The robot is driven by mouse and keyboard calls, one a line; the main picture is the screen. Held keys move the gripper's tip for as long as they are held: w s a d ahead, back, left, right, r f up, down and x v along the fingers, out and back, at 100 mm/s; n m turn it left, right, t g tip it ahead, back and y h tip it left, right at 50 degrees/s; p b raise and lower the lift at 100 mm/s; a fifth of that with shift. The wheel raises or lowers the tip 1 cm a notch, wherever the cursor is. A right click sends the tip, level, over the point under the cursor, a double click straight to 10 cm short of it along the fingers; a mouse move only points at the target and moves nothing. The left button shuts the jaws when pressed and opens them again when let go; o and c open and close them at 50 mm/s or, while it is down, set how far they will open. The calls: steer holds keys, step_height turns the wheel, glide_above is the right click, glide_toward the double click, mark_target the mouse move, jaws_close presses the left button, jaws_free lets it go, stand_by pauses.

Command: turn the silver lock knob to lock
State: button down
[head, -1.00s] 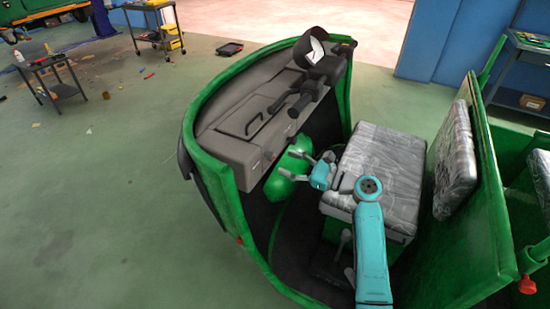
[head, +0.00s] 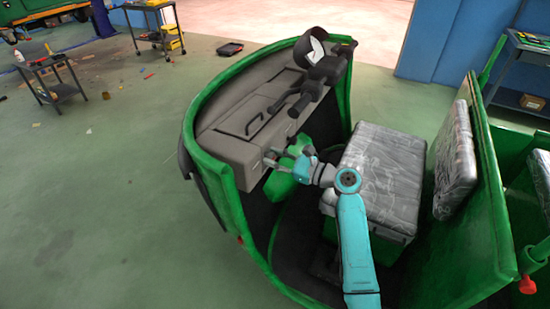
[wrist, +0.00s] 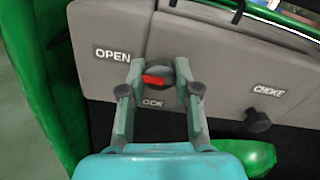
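The lock knob (wrist: 160,71) is a small round grey knob with a red mark, on the grey dashboard panel. The red mark lies nearly level and extends to the left, on the side of the word OPEN. The word LOCK below the knob is partly hidden by my left finger. My gripper (wrist: 160,75) is open, with one finger on each side of the knob. I cannot tell whether the fingertips touch it. In the head view my gripper (head: 278,158) is at the lower right face of the dashboard, and the knob is too small to make out.
A dark choke knob (wrist: 257,120) sits to the right under the word CHOKE. The handlebar (head: 306,95) stands above the dashboard (head: 228,148). A plastic-wrapped seat (head: 385,165) is right of my gripper. A green rounded part (head: 280,186) lies below it.

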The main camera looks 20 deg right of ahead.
steer(key=shift+n, duration=0.4)
steer(key=n, duration=1.3)
steer(key=shift+f, duration=0.1)
steer(key=n, duration=0.4)
stand_by(0.4)
steer(key=c, duration=0.8)
jaws_free()
